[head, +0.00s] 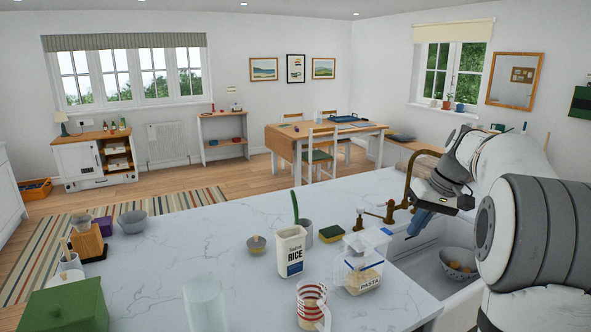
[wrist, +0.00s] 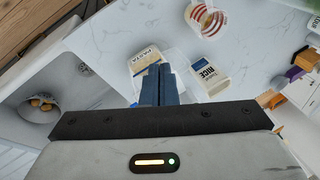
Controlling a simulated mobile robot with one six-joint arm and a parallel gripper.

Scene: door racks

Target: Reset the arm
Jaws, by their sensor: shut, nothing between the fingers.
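My gripper (head: 421,221) hangs over the sink edge at the right of the head view, beside the brass tap, with its blue fingers pointing down and left. In the wrist view the blue fingers (wrist: 160,86) are together with nothing between them. My white and grey arm fills the right side of the head view and hides part of the sink.
The white sink (head: 440,265) holds a bowl (head: 459,262). The brass tap (head: 408,185) stands close to my gripper. A rice box (head: 291,251), pasta container (head: 360,275) and striped measuring cup (head: 311,305) stand on the marble counter (head: 150,270). The counter's middle left is mostly clear.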

